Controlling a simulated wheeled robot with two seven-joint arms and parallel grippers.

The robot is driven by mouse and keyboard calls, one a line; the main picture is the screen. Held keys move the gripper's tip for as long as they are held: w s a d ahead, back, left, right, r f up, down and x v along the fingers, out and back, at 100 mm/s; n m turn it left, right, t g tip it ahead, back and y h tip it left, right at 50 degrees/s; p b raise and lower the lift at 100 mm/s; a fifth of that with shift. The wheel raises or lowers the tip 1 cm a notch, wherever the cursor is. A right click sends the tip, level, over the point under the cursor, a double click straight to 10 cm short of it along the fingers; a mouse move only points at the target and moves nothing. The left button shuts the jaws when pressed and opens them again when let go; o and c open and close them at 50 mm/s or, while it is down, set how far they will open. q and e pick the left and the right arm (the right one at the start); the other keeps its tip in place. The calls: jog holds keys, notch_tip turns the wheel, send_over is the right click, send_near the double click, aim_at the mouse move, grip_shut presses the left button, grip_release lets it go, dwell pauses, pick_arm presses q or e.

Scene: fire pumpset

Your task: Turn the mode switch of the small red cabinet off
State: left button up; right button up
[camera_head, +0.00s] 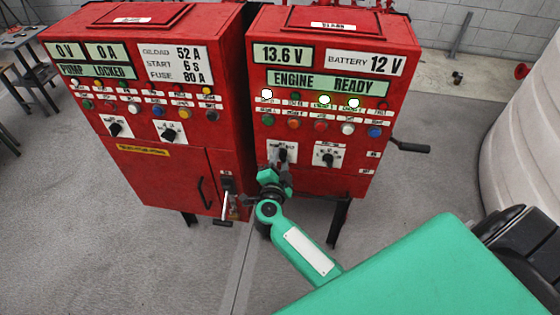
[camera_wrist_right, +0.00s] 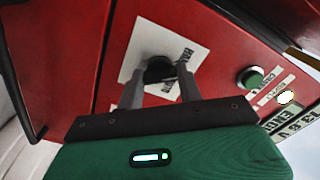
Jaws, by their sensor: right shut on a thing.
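The small red cabinet (camera_head: 322,165) stands at the right in the head view, with lit displays, rows of buttons and two black rotary switches on white plates. Its left rotary switch (camera_head: 282,152) is the mode switch; its label is too small to read in the head view. My right gripper (camera_head: 279,172) is at this switch from below. In the wrist view the two grey fingers of my right gripper (camera_wrist_right: 159,82) are shut on the black knob (camera_wrist_right: 158,68) in front of its white plate (camera_wrist_right: 142,48). The fingers partly hide the knob. My left gripper is out of view.
The larger red cabinet (camera_head: 160,120) stands close on the left, with a lever (camera_head: 225,205) low on its door. A black crank (camera_head: 410,147) sticks out at the small cabinet's right side. A white tank (camera_head: 525,130) stands at the right. The grey floor is clear in front.

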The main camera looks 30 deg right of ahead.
jog(key=shift+f+m+b, duration=0.1)
jog(key=shift+m+b, duration=0.7)
jog(key=shift+m, duration=2.5)
jog(key=o, duration=1)
jog(key=shift+s, duration=0.1)
jog(key=p+v, duration=0.1)
jog(key=v, duration=0.6)
jog(key=shift+s+a, duration=0.15)
jog(key=shift+a, duration=0.05)
